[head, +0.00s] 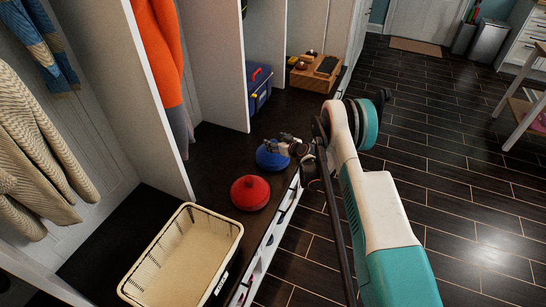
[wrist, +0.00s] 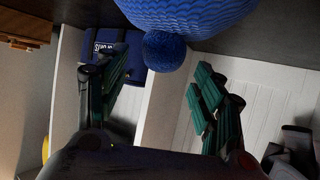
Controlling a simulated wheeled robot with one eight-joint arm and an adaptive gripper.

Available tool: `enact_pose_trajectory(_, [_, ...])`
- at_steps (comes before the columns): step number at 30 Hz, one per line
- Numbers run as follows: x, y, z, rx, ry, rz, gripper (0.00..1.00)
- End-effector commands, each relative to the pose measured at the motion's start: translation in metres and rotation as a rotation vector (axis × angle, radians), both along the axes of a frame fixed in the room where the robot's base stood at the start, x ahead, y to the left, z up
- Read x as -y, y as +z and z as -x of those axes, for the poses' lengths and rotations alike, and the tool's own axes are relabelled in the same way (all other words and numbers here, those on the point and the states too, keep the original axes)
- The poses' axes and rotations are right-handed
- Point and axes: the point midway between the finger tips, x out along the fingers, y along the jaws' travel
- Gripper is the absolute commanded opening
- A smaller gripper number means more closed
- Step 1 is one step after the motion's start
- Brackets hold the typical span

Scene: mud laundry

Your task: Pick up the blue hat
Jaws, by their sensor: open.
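The blue hat (head: 268,160) sits on the dark bench of the cubby unit, just beyond the red hat (head: 250,193). In the wrist view the blue hat (wrist: 185,12) is knitted, with a round pompom (wrist: 164,51) pointing toward my gripper. My gripper (head: 287,146) is at the blue hat in the head view and hides part of it. In the wrist view my gripper (wrist: 160,72) is open, with one finger on each side of the pompom's line. The pompom is near the fingertips; I cannot tell whether they touch.
A cream basket (head: 187,256) stands on the near bench. A blue bin (head: 259,88) and a wooden box (head: 316,71) sit farther along. Upright white dividers (head: 220,60) separate the cubbies. An orange garment (head: 158,50) hangs at left. The dark floor (head: 450,130) at right is clear.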

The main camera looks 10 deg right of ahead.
Motion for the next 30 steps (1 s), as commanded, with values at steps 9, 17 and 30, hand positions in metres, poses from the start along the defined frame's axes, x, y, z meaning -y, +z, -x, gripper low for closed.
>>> enact_pose_trajectory(9, [-0.011, -0.016, -0.025, -0.001, 0.001, 0.001, 0.62])
enact_pose_trajectory(17, [-0.01, -0.015, -0.025, -0.001, 0.0, 0.0, 0.48])
enact_pose_trajectory(30, [-0.01, -0.015, -0.025, -0.001, 0.0, 0.0, 0.01])
